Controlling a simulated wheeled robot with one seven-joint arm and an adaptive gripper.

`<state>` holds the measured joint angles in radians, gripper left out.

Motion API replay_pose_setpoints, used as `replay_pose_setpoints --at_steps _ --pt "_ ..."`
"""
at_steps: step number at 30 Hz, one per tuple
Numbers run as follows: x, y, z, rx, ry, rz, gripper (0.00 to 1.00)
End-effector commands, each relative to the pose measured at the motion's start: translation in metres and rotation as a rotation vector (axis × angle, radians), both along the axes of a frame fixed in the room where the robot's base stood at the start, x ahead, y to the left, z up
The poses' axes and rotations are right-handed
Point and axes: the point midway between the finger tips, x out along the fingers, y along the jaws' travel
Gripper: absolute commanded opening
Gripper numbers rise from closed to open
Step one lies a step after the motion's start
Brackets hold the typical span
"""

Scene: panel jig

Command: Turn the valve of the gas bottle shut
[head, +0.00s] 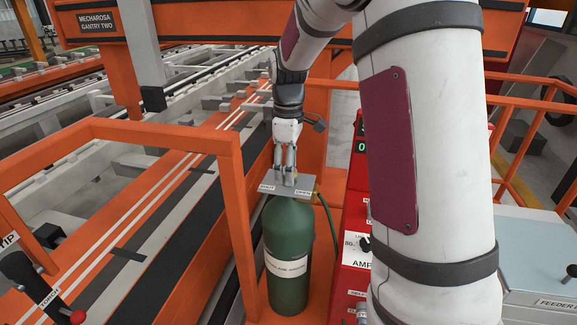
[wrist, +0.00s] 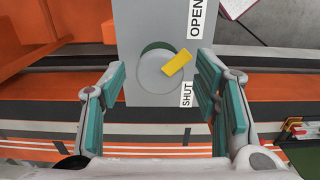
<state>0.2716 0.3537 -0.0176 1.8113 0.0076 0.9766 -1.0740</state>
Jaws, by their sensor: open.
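The green gas bottle (head: 287,240) stands upright with a pale label band, and a grey plate (head: 268,190) lies over its top. In the wrist view the plate (wrist: 150,20) carries a round grey valve knob (wrist: 150,72) with a yellow pointer (wrist: 178,65). The pointer aims right and slightly up, between the OPEN label (wrist: 195,18) and the SHUT label (wrist: 187,94). My gripper (head: 287,178) points down over the plate. In the wrist view its open fingers (wrist: 160,78) stand either side of the knob, with gaps showing. The knob is hidden in the head view.
An orange frame (head: 240,190) stands left of the bottle. A red machine with dials (head: 355,250) stands close on the right, partly behind my arm. A hose (head: 330,215) runs beside the bottle.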

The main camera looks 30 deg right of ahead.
Motion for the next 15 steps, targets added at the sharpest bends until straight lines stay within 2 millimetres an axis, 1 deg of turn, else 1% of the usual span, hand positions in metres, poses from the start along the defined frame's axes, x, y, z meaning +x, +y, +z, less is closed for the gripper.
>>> replay_pose_setpoints --at_steps 1,2,3,5,6,8,15 --pt "0.0000 0.0000 0.0001 0.000 0.000 0.000 0.56" --pt "0.0000 0.0000 0.0001 0.000 0.000 0.000 0.54" --pt "0.0000 0.0000 0.0002 0.000 0.000 0.000 0.45" --pt "0.0001 -0.0001 0.0002 0.000 0.000 0.000 0.31" --pt "0.0001 -0.0001 0.0002 0.000 0.000 0.000 0.22" --pt "0.0000 0.0000 0.0003 0.000 0.000 0.000 0.09" --pt "-0.0001 0.0001 0.0003 0.001 0.001 -0.009 0.08"
